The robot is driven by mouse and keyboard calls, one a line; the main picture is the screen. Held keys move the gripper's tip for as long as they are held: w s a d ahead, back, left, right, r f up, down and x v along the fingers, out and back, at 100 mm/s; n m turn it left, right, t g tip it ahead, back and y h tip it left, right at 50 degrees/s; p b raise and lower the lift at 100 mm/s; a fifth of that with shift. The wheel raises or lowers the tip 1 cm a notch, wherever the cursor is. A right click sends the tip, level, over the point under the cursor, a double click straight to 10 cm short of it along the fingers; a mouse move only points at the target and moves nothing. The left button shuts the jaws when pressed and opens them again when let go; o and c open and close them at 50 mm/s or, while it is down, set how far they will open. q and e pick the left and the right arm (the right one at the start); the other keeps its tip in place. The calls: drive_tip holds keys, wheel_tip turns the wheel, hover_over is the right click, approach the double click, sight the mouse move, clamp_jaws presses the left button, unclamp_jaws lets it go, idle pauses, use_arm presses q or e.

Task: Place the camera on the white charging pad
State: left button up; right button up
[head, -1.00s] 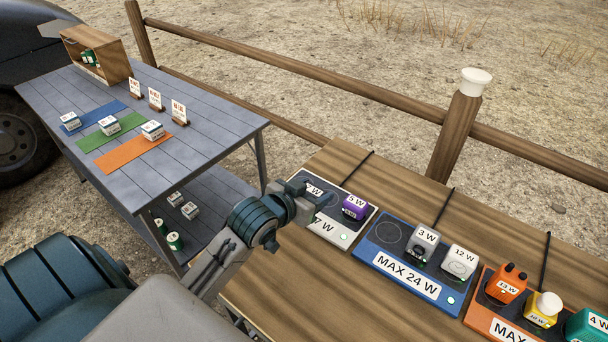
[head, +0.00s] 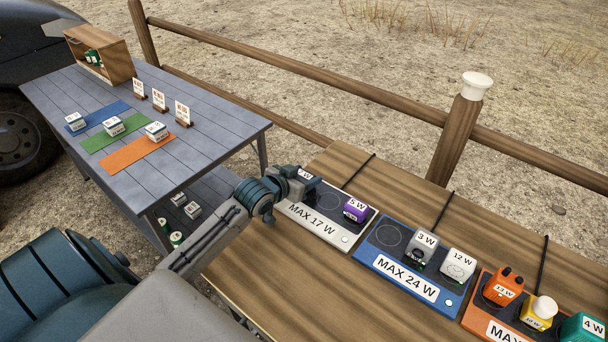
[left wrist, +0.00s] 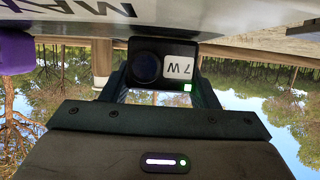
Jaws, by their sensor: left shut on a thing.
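The camera (left wrist: 147,66) is a small black block with a round lens, a white "7 W" label and a small green light. My left gripper (head: 304,182) is shut on it at the left end of the white charging pad (head: 307,222), marked "MAX 17 W". In the head view the gripper mostly hides the camera. In the left wrist view the camera sits between both fingers, close against the pad (left wrist: 205,12); I cannot tell if it touches. A purple 5 W device (head: 355,209) stands on the pad's right part; the ring between is bare. My right gripper is not in view.
A blue "MAX 24 W" pad (head: 376,259) with 3 W and 12 W devices lies to the right. Beyond it is an orange pad (head: 477,322) with several devices. Black cables run behind. A grey table (head: 150,180) stands at the left, a wooden fence behind.

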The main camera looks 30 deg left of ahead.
use_arm(q)
drive_tip(key=o, duration=0.6)
drive_tip(key=shift+f, duration=0.15)
drive_tip(key=o, duration=0.5)
drive_tip(key=shift+c, duration=0.2)
drive_tip(key=v, duration=1.2)
drive_tip(key=shift+r+p, duration=0.25)
drive_tip(key=shift+p, duration=0.2)
